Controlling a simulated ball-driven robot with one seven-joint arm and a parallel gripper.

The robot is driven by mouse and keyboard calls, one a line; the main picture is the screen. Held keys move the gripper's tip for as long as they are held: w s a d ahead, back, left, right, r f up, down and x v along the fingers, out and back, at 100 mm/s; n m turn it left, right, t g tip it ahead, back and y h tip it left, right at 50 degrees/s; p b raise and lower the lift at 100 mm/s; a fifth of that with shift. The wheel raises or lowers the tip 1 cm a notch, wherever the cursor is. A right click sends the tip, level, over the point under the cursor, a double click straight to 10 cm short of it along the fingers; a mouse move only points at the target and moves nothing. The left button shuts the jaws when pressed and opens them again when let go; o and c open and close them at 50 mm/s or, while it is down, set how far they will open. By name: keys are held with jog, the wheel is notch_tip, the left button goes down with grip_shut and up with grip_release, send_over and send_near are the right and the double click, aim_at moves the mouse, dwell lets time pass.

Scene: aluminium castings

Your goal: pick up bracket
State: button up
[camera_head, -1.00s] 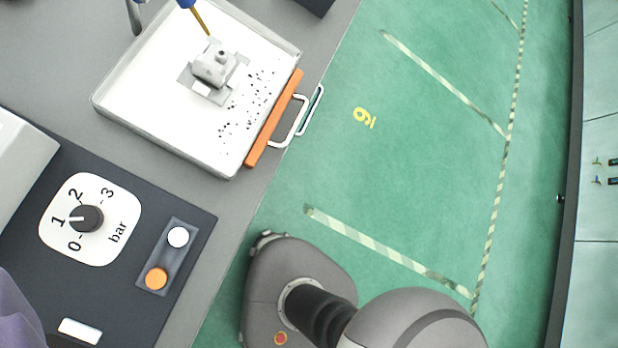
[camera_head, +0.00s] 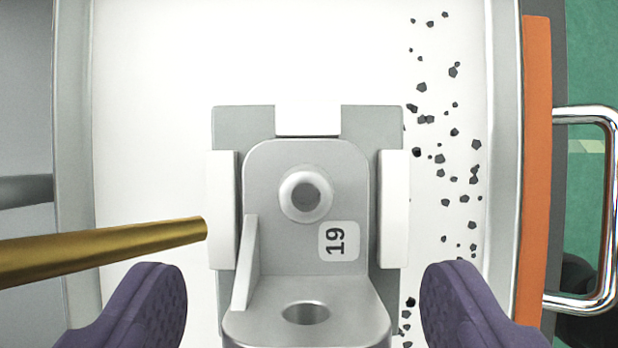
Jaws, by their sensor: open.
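The bracket (camera_head: 290,190) is a grey metal casting with an upright plate, a round boss, a side rib and a foot with a hole. A label on it reads 19. It sits on a grey base plate (camera_head: 240,122) between white blocks, in the white tray (camera_head: 160,60). The foot's lower edge is cut off by the picture. My gripper (camera_head: 305,308) is open, its two purple fingers on either side of the bracket's foot, with gaps left and right. I cannot tell the height of the fingers over the tray.
A brass nozzle (camera_head: 110,250) reaches in from the left and ends close to the left white block (camera_head: 221,210). Dark chips (camera_head: 453,70) lie on the right of the tray. An orange strip (camera_head: 533,180) and a chrome handle (camera_head: 607,200) are at its right edge.

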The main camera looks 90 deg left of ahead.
jog(key=shift+d+f, duration=0.1)
jog(key=shift+f, duration=0.3)
jog(key=shift+s+r, duration=0.1)
jog(key=c, duration=1.3)
